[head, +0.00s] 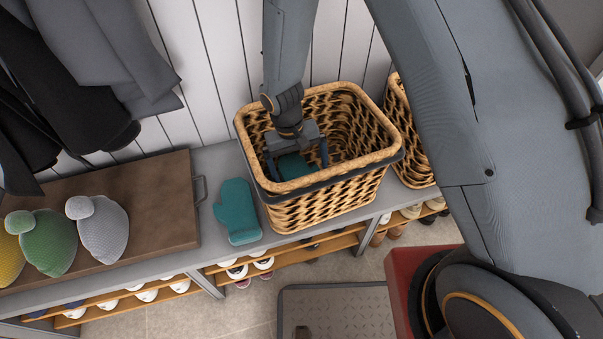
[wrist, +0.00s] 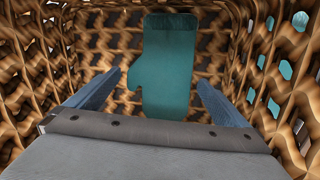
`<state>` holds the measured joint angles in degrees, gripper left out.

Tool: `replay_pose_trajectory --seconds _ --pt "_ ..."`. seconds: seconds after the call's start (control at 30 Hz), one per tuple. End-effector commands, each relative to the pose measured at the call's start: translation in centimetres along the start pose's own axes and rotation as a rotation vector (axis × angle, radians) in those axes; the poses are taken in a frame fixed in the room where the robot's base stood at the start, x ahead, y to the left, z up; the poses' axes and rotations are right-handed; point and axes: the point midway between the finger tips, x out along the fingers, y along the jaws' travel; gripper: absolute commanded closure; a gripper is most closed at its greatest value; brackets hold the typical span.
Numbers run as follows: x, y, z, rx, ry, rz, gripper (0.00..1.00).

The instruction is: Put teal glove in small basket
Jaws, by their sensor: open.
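One teal glove (head: 290,166) is inside the woven basket (head: 320,208) on the bench, and it fills the middle of the wrist view (wrist: 167,65). A second teal glove (head: 236,212) lies flat on the bench just left of the basket. My gripper (head: 296,160) reaches down inside the basket from above. Its two fingers are apart, on either side of the glove in the wrist view (wrist: 158,82), with visible gaps to it. A second woven basket (head: 398,115) stands to the right, largely hidden behind my arm, so I cannot compare the sizes fully.
A brown board or case (head: 150,195) with a handle lies on the left of the bench, with knitted hats (head: 100,228) on it. Dark coats (head: 90,60) hang above. Shoes (head: 240,268) fill the shelf below. A grey mat (head: 340,308) lies on the floor.

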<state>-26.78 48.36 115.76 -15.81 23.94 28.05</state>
Motion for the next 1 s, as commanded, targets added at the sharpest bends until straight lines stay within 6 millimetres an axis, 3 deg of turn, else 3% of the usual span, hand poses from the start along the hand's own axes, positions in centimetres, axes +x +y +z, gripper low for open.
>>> replay_pose_trajectory --seconds 0.2,0.4,0.77,0.87,1.0 --pt "-4.9 -0.1 -0.1 0.001 0.004 -0.001 0.0" --pt "-8.0 0.0 0.0 0.0 0.002 -0.001 0.0" --pt "-9.6 0.1 0.0 0.002 0.0 0.0 0.0" --pt "-10.4 1.0 0.2 0.014 0.003 -0.006 0.0" --pt "-13.3 4.8 1.8 0.06 0.009 -0.029 0.0"
